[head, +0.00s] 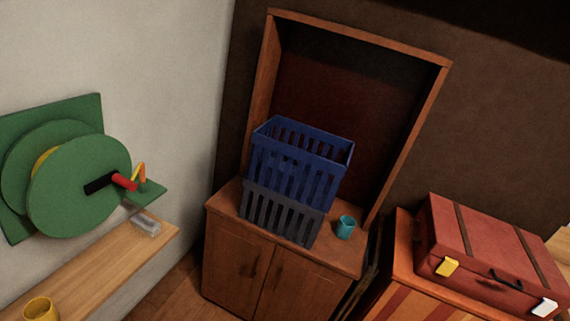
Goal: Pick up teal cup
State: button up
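The teal cup (345,227) is small and stands upright on top of the wooden cabinet (243,271), near its right front part. It is just right of a stack of two crates, with its open top showing. My gripper does not show in the head view.
A blue crate (296,170) sits on a grey crate (283,214) on the cabinet, close to the cup. A wooden frame (408,142) rises behind. A red suitcase (490,245) lies at right. A green reel (80,187), a wooden shelf (100,268) and a yellow cup (40,309) are at left.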

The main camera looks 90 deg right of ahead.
aim_at(344, 227)
jog(key=z, duration=2.75)
jog(key=k, duration=0.85)
jog(key=z, duration=0.05)
jog(key=i, duration=0.85)
jog(key=u, duration=0.1)
